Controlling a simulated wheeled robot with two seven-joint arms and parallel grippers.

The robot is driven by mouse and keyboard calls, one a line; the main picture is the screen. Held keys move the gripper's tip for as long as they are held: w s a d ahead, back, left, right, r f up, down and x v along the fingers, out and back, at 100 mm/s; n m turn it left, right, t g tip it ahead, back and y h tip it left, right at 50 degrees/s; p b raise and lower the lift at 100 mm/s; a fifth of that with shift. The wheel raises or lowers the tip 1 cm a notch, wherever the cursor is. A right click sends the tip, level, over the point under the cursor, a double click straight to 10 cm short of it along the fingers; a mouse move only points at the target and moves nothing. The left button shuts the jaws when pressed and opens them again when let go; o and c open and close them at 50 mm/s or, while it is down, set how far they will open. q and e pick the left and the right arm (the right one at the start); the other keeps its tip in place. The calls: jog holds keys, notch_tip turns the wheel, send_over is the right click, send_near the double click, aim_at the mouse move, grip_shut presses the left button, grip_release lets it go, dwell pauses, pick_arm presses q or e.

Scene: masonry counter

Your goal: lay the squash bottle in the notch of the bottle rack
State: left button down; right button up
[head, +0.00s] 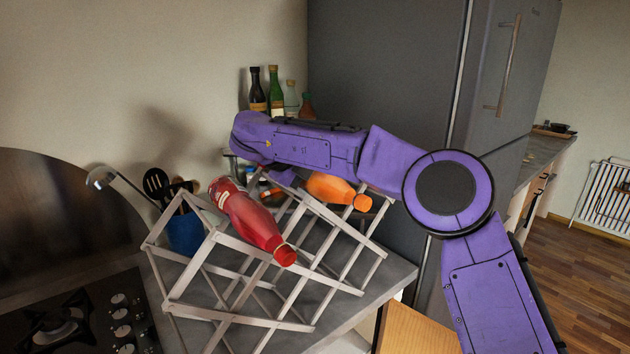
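A grey lattice bottle rack (209,268) stands on the counter. A red bottle (247,217) lies tilted across its top, cap toward the front right. An orange bottle (331,188) lies at the rack's back right, cap to the right; its left end is hidden by my arm. I cannot tell for sure which is the squash bottle; orange fits by colour. My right arm reaches from the right over the orange bottle. Only a small dark part of my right gripper (232,160) shows behind the red bottle; its fingers are mostly hidden. My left gripper is out of view.
Several bottles, including a green one (275,92), stand at the back by the wall. A blue utensil pot (185,232) with a ladle (101,178) stands left of the rack. A hob (80,320) is at the front left. A tall grey fridge (385,70) stands behind my arm.

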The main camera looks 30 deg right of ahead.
jog(key=o, duration=1.7)
jog(key=shift+s+a+r, duration=0.1)
jog(key=shift+s+r, duration=0.1)
jog(key=shift+r, duration=0.05)
jog(key=shift+w+f, duration=0.15)
jog(key=shift+w+a+r, duration=0.1)
jog(key=shift+a+r, duration=0.1)
jog(key=shift+a, duration=0.05)
jog(key=v, duration=1)
